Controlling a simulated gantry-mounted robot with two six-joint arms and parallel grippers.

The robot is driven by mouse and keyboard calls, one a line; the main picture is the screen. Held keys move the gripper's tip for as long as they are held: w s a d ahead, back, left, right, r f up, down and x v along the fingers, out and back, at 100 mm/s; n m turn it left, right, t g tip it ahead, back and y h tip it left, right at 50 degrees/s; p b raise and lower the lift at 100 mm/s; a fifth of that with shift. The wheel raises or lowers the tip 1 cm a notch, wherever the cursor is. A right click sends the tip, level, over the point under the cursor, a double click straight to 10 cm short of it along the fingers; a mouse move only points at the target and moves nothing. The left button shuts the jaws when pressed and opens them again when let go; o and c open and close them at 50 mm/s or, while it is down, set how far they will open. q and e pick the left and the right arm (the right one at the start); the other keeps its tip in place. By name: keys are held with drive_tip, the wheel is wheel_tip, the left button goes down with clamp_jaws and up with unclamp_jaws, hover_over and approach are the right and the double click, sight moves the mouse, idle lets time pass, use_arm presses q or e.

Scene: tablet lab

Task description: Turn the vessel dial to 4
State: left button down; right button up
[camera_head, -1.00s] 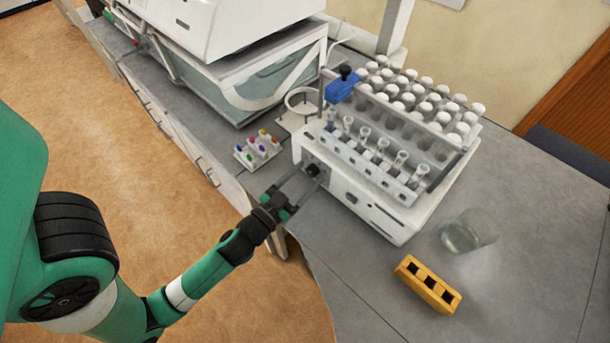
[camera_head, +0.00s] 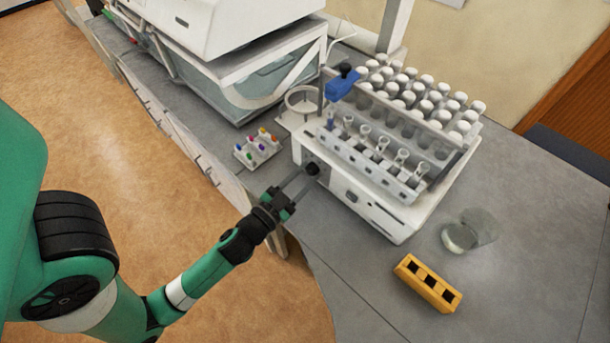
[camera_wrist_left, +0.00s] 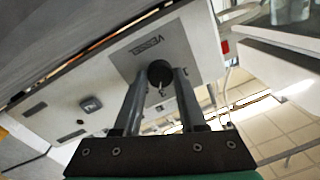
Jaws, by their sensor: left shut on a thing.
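The vessel dial is a small black round knob (camera_head: 313,169) on the front of the white tablet tester (camera_head: 384,222). In the left wrist view the knob (camera_wrist_left: 160,72) sits on a grey panel marked "VESSEL", with digits partly visible around it. A small light mark shows on the knob's lower side, near a 3. I cannot tell the exact setting. My left gripper (camera_head: 307,180) reaches the knob from the front. Its two fingers (camera_wrist_left: 158,84) are shut on the knob, one on each side. My right gripper is not in view.
Tubes and white-capped vials (camera_head: 415,95) stand on top of the tester. A glass beaker (camera_head: 470,232) and a yellow block (camera_head: 427,284) lie to its right. A small rack with coloured caps (camera_head: 258,149) stands to its left. The front-right bench is mostly clear.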

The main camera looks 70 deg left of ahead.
use_arm(q)
drive_tip(key=m, duration=0.6)
drive_tip(key=shift+t, duration=0.3)
idle(0.4)
drive_tip(key=shift+c, duration=2.4)
unclamp_jaws()
